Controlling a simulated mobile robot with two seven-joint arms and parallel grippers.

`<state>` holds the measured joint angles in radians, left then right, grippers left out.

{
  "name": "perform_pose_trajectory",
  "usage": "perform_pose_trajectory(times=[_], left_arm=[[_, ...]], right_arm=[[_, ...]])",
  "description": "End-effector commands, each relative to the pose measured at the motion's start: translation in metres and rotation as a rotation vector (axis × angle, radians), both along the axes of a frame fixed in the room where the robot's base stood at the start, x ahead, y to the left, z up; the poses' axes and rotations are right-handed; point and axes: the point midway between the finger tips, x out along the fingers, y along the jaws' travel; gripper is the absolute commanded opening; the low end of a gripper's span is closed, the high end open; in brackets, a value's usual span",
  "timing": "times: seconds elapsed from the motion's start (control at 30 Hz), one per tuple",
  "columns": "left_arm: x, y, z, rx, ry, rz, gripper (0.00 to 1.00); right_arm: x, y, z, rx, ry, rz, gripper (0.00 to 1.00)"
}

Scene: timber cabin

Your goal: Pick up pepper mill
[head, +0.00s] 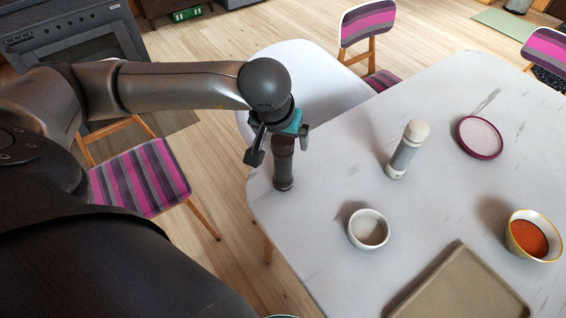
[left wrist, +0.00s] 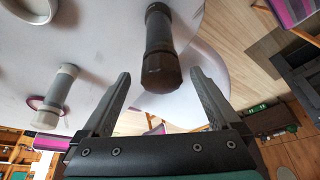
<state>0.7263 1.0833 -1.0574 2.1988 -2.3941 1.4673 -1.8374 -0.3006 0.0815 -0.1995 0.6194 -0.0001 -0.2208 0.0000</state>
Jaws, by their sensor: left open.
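A dark brown pepper mill (head: 284,170) stands upright near the left corner of the white table (head: 330,150). My left gripper (head: 279,146) is above it, fingers spread on either side of its upper part. In the left wrist view the mill (left wrist: 158,40) lies between the two open fingers, with a gap on each side and its dark end towards the palm. In the head view the gripper hides the mill's top. My right gripper is in neither view.
A grey mill with a pale top (head: 405,155), a small white bowl (head: 368,229), a pink-rimmed plate (head: 480,137), a bowl of orange food (head: 530,237) and a tan tray (head: 462,290) share the table. A striped chair (head: 140,178) stands left. The table between mill and bowl is clear.

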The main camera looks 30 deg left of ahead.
Motion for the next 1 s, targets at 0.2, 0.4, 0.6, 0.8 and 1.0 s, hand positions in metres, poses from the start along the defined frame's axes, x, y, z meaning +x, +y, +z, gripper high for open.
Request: perform_pose_trajectory(times=[0.2, 0.4, 0.6, 0.8, 1.0], left_arm=[[0.004, 0.002, -0.015, -0.001, 0.002, 0.000, 0.96], [0.011, 0.005, -0.045, -0.001, 0.004, 0.001, 0.96], [0.017, 0.007, -0.059, -0.001, 0.001, 0.001, 0.96], [0.018, 0.007, -0.059, 0.000, 0.001, 0.000, 0.96], [0.018, 0.007, -0.059, -0.001, 0.001, 0.001, 0.77]], right_arm=[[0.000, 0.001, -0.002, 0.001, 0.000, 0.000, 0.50], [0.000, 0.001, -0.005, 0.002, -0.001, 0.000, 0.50], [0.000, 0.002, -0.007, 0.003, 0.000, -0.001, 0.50], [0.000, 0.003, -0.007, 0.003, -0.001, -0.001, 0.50], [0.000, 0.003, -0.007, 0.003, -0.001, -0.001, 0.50]])
